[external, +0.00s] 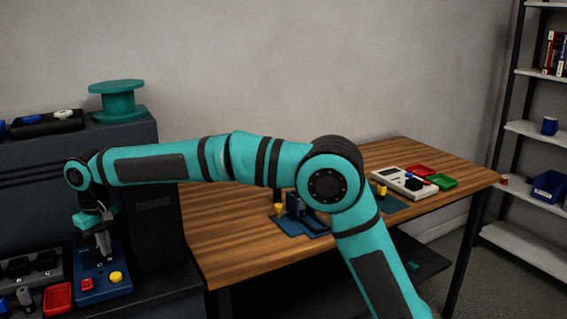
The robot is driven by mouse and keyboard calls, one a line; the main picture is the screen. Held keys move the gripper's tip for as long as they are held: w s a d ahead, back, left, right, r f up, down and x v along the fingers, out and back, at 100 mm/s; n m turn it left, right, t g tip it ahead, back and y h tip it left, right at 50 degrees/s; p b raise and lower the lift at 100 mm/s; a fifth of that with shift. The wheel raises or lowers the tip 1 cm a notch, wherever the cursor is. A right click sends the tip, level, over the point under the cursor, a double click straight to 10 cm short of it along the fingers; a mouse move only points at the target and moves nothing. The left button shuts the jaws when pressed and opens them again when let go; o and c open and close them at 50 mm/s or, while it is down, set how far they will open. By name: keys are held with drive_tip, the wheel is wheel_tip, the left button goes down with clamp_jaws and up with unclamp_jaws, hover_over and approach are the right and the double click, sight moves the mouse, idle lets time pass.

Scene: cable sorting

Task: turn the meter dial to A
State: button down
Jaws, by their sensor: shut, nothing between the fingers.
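My gripper (103,254) points down at the left, over a blue box (103,291) on the dark bench. Its fingers are shut and look empty. Their tips are at or just above the top of the box, and I cannot tell whether they touch it. The box carries a red square part (86,284) and a round yellow knob (116,277), both in front of the fingers. Any dial under the fingertips is hidden, and no letter A can be read. I cannot tell for certain that this box is the meter.
Black trays (31,266) and a red tray (58,298) sit left of the box. A dark tower (155,228) stands close to its right. A teal spool (117,101) stands on the cabinet behind. The wooden table (230,250) holds a white device (404,182) and small trays.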

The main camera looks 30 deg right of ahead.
drive_tip(key=shift+s+a, duration=0.3)
drive_tip(key=shift+a, duration=0.25)
drive_tip(key=shift+s+a, duration=0.25)
drive_tip(key=shift+a, duration=0.25)
idle(0.8)
drive_tip(key=shift+s, duration=0.2)
drive_tip(key=shift+s, duration=0.2)
wheel_tip(320, 180, up, 6)
idle(0.6)
drive_tip(key=shift+r, duration=0.1)
